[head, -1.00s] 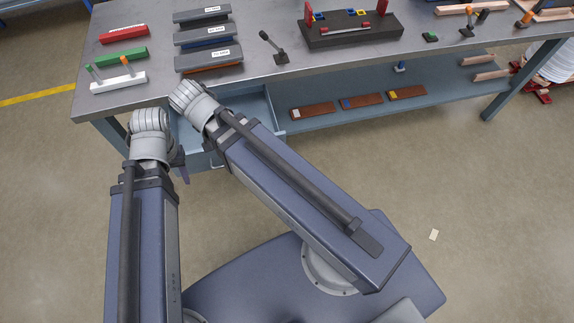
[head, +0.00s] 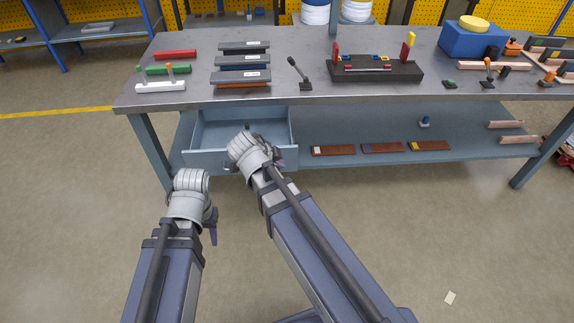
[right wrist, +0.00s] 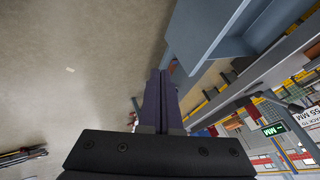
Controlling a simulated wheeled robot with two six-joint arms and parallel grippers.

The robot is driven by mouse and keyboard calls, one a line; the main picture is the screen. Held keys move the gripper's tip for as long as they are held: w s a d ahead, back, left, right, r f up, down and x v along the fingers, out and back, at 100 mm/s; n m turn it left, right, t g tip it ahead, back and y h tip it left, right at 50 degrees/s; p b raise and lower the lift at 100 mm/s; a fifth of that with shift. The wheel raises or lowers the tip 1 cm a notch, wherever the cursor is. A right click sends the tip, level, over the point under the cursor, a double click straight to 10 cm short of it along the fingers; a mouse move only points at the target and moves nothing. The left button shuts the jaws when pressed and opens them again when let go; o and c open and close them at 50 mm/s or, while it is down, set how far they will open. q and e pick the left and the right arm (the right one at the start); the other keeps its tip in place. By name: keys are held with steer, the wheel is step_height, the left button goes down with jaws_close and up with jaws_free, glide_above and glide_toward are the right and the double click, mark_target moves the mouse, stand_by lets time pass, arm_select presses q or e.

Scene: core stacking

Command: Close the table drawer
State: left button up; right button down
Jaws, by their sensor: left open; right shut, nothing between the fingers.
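The table drawer (head: 198,159) is blue-grey and stands pulled open under the left part of the tabletop in the head view. Its inside looks empty. My right gripper (head: 280,158) is at the right end of the drawer front, partly hidden by its own wrist. In the right wrist view its dark fingers (right wrist: 160,80) are shut with nothing between them. Their tips are close to a blue-grey panel (right wrist: 205,40), likely the drawer; I cannot tell whether they touch it. My left gripper (head: 213,232) is open and points down, in front of the drawer and apart from it.
The grey tabletop (head: 200,98) holds coloured bars, labelled blocks and a dark fixture (head: 375,70). A lower shelf (head: 345,135) to the right of the drawer carries brown bars. A table leg (head: 150,150) stands left of the drawer.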

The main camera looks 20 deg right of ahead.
steer(key=b, duration=0.8)
glide_toward(294, 162)
step_height(294, 162, down, 4)
steer(key=s+d, duration=0.1)
steer(key=s, duration=0.1)
steer(key=shift+w+d+r+p, duration=0.1)
steer(key=shift+w+d+p, duration=0.1)
steer(key=shift+w, duration=0.35)
steer(key=shift+w+d+r+p, duration=0.1)
steer(key=shift+w+d+p, duration=0.1)
steer(key=shift+w, duration=0.35)
steer(key=shift+w+d, duration=0.2)
steer(key=shift+w, duration=0.5)
steer(key=w+d, duration=0.2)
steer(key=w, duration=0.5)
steer(key=w+d, duration=0.2)
steer(key=w, duration=0.5)
steer(key=w+d, duration=0.2)
steer(key=w, duration=0.5)
steer(key=shift+s, duration=0.15)
